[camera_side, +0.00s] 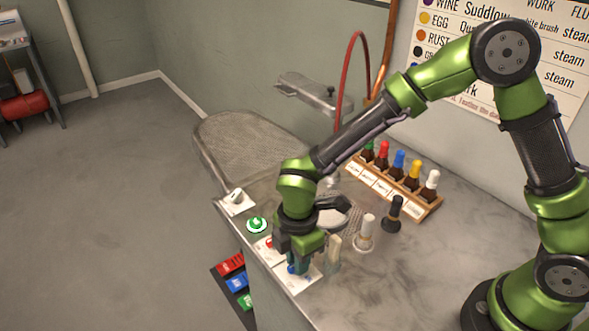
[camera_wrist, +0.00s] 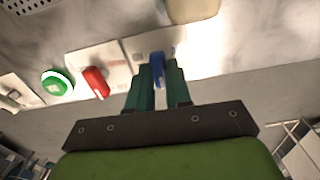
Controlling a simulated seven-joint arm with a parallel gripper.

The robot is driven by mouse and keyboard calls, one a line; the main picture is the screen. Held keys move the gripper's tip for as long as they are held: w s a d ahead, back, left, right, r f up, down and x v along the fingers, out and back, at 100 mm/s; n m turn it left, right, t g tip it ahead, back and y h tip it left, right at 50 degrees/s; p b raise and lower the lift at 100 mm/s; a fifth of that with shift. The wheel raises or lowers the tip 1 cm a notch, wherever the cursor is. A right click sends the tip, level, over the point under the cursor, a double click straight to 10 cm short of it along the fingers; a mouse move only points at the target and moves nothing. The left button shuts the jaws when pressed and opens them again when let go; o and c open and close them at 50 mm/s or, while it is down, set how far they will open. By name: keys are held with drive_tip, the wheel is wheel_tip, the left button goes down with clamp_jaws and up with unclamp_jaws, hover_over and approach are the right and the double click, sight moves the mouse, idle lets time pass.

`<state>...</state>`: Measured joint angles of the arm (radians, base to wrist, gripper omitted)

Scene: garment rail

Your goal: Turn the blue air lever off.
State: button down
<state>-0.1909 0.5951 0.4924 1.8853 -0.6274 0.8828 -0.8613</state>
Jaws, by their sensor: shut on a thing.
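The blue air lever (camera_wrist: 158,66) sits on a white plate (camera_wrist: 140,48) at the counter's front edge. In the side view only a small blue part of the lever (camera_side: 291,269) shows, low by the gripper. My gripper (camera_wrist: 158,84) points down at the plate, with its two green fingers on either side of the blue lever and shut on it. In the side view my gripper (camera_side: 298,266) is over the same plate, and its body hides most of the lever.
A red lever (camera_wrist: 95,82) and a green round knob (camera_wrist: 55,83) sit beside it along the edge. A cream block (camera_side: 333,247), a white-topped brush (camera_side: 366,230) and a dark brush (camera_side: 394,212) stand close by. A bottle rack (camera_side: 395,190) is behind.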

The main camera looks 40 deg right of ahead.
drive_tip(key=shift+n, duration=0.3)
idle(0.4)
drive_tip(key=c, duration=1)
unclamp_jaws()
drive_tip(key=shift+c, duration=0.2)
wheel_tip(320, 180, up, 17)
drive_tip(key=shift+f, duration=0.1)
